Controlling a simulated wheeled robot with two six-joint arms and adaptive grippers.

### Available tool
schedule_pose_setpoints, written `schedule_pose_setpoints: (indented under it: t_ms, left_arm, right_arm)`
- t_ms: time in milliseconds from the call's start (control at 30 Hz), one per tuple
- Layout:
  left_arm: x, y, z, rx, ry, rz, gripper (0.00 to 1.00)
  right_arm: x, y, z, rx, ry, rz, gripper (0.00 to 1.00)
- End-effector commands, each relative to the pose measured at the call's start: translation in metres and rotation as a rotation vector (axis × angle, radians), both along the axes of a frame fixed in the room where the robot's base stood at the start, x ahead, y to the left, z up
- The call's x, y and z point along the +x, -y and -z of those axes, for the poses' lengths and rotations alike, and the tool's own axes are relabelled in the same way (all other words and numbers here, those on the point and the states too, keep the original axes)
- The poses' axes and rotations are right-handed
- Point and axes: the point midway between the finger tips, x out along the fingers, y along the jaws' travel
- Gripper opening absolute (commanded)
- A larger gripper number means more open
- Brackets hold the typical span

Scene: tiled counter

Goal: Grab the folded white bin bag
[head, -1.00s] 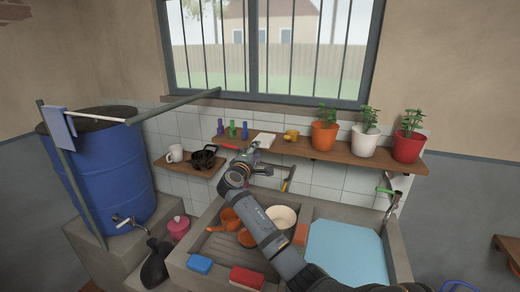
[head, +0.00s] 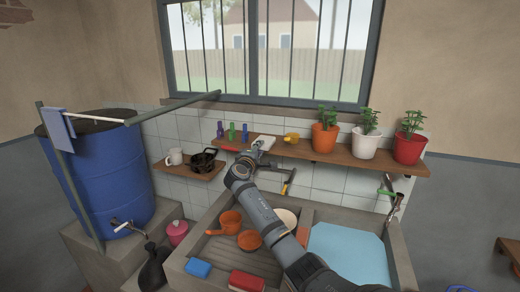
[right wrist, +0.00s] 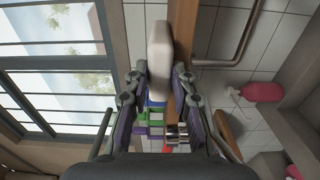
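The folded white bin bag (head: 267,141) lies on the wooden wall shelf below the window, near the shelf's left part. My right gripper (head: 258,149) is at the shelf's front edge, right by the bag, and partly hides it. In the right wrist view the white bag (right wrist: 160,50) lies ahead of and between the fingertips of my right gripper (right wrist: 161,70). The fingers are apart, with a narrow gap showing on each side of the bag. I cannot tell how deep the bag is between them. My left gripper is not in view.
Several coloured pegs (head: 232,131) stand left of the bag, and a yellow item (head: 291,137) lies right of it. Potted plants (head: 324,137) fill the shelf's right part. A lower shelf holds a mug (head: 174,156) and a black pan (head: 203,160). The sink (head: 300,219) is below.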

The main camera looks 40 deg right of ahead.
Motion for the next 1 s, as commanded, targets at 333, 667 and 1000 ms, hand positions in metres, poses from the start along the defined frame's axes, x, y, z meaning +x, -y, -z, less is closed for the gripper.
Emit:
schedule_pose_setpoints:
  t_ms: [333, 667, 1000]
  left_arm:
    - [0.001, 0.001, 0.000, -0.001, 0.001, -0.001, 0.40]
    - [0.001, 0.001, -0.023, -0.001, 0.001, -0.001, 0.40]
    - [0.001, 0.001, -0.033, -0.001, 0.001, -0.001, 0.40]
  right_arm:
    - [0.000, 0.000, 0.000, 0.000, 0.000, 0.000, 0.00]
    - [0.000, 0.000, -0.029, -0.001, 0.000, 0.000, 0.00]
    - [-0.006, -0.013, -0.034, 0.000, 0.000, -0.003, 0.00]
